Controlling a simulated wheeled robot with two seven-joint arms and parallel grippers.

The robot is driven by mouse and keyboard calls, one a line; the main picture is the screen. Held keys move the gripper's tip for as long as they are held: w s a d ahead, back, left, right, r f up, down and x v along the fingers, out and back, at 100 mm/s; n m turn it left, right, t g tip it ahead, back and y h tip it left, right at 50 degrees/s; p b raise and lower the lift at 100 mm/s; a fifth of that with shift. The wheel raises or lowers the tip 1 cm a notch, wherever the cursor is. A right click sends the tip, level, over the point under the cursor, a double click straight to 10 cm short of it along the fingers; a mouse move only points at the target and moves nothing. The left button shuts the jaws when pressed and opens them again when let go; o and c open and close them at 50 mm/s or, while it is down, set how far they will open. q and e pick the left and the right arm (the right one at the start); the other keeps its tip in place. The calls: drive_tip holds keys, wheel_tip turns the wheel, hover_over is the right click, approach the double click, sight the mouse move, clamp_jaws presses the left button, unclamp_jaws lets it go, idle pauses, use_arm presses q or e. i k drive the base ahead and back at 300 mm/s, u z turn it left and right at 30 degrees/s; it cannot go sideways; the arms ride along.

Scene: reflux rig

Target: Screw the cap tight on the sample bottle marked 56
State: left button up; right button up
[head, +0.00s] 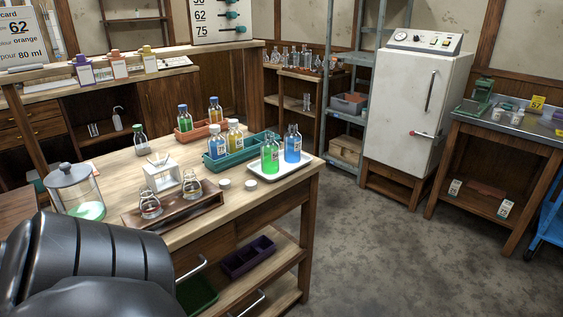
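Several capped bottles stand on the wooden bench (290,190); their label numbers are too small to read, so I cannot tell which is marked 56. A green-liquid bottle (270,157) and a blue-liquid bottle (292,145) stand upright on a white tray (283,173) at the right end. A blue bottle (217,146) and a yellow bottle (234,135) stand in a teal tray (238,155). Two more stand in an orange tray (199,130). Two small white discs, perhaps caps (224,184) (251,184), lie at the front. Neither gripper shows.
A glass jar (75,192) and a wooden stand (175,210) with two flasks occupy the bench's front left. A small bottle (140,140) stands behind. Part of my arm fills the lower left. The floor (400,240) to the right is open, before a white cabinet (415,100).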

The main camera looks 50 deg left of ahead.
sight(269, 149)
drive_tip(key=u, duration=0.75)
drive_tip(key=i, duration=1.2)
drive_tip(key=u, duration=0.85)
